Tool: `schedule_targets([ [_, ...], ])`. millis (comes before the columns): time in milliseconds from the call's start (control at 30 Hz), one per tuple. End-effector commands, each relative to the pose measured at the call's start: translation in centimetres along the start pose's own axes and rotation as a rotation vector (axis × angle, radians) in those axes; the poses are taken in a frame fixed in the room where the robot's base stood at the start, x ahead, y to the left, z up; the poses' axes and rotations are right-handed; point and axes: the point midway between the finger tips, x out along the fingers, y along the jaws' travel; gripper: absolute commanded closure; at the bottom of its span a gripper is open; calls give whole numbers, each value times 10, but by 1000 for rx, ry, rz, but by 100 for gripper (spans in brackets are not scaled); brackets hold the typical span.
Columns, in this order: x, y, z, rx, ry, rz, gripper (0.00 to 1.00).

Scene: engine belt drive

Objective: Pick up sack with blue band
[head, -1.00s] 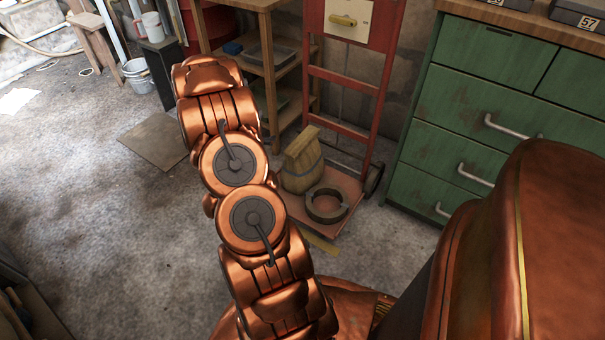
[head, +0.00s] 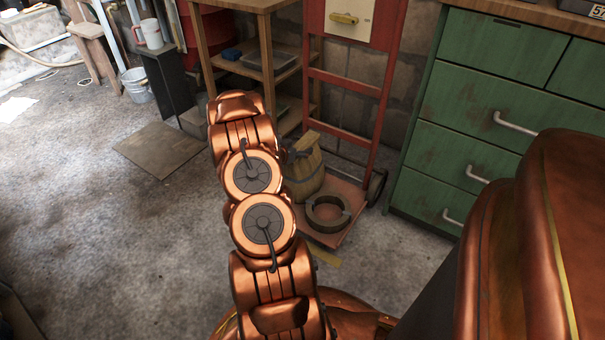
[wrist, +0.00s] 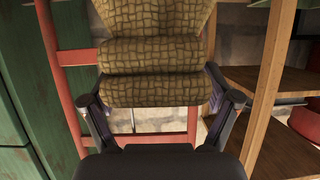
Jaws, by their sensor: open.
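The sack (head: 306,178) is tan and stands upright on the base plate of a red hand truck, partly hidden behind my arm in the head view. A thin dark band seems to circle its middle; its colour is hard to tell. In the wrist view the sack's woven, folded cloth (wrist: 150,55) fills the upper middle, close in front of my gripper. My gripper (wrist: 157,86) is open, with one finger at each side of the sack's near end. I cannot tell whether the fingers touch it.
A dark ring (head: 327,211) lies beside the sack on the hand truck (head: 345,78). A green drawer cabinet (head: 460,145) stands close on the right, a wooden shelf (head: 262,70) behind on the left. Open floor lies to the left.

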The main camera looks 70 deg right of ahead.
Motion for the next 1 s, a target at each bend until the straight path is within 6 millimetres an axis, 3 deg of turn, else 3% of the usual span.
schedule_targets([
  [133, 16, 2, 2, -1, 1, 3, 12],
  [467, 18, 1, 1, -2, 0, 1, 14],
  [1000, 18, 2, 0, -1, 0, 2, 70],
])
